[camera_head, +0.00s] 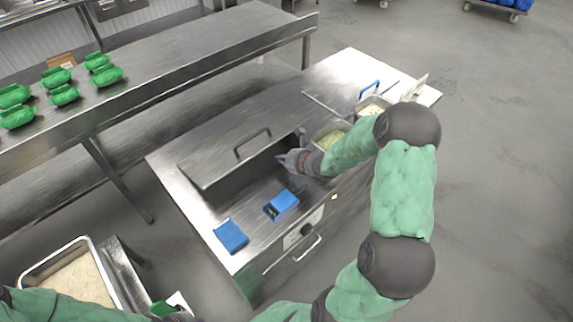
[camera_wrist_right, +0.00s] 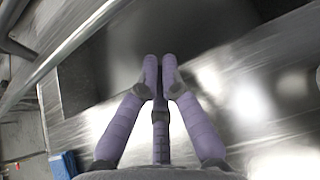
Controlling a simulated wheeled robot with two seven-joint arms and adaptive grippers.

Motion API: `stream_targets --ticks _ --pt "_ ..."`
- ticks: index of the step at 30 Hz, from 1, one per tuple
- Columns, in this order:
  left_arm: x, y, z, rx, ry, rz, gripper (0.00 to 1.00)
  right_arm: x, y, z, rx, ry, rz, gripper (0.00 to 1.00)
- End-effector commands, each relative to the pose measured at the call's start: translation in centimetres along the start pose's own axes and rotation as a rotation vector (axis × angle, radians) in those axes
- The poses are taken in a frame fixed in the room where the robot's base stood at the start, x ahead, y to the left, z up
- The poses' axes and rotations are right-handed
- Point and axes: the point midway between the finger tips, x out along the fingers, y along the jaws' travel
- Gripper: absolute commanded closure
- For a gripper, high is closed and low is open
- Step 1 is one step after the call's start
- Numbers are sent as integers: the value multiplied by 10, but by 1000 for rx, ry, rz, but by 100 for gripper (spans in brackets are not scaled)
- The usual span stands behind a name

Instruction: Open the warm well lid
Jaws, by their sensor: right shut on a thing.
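The warm well lid (camera_head: 219,157) is a steel panel with a dark bar handle (camera_head: 253,143). It sits tilted over the steel counter, its front edge raised above a dark opening (camera_head: 236,186). My right gripper (camera_head: 282,158) is at the lid's right front edge, away from the handle. In the right wrist view its purple fingers (camera_wrist_right: 160,68) are drawn together; what lies between their tips is hard to see, but the lid is the thing at them. My left arm shows at the bottom left; its gripper is mostly cut off and its jaws are unclear.
Two blue items, one flat (camera_head: 231,236) and one boxy (camera_head: 281,204), lie on the counter front. Pans of pale food (camera_head: 330,136) are at the right. A rice tray (camera_head: 42,267) stands bottom left. Green packs (camera_head: 64,95) sit on the back table (camera_head: 190,68).

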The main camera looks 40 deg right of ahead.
Motion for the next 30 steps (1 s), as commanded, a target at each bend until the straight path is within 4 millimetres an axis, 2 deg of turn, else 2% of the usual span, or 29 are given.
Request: stream_targets --ticks 4,19,23,30 --pt "-1 0 0 0 0 0 100 -3 0 7 1 0 -1 100" --pt "-5 2 0 0 0 0 100 -4 0 10 1 5 0 100" --pt "-14 5 1 0 0 0 100 -7 0 16 0 23 0 100" --pt "-44 16 2 0 0 0 100 -15 0 37 -1 87 1 100"
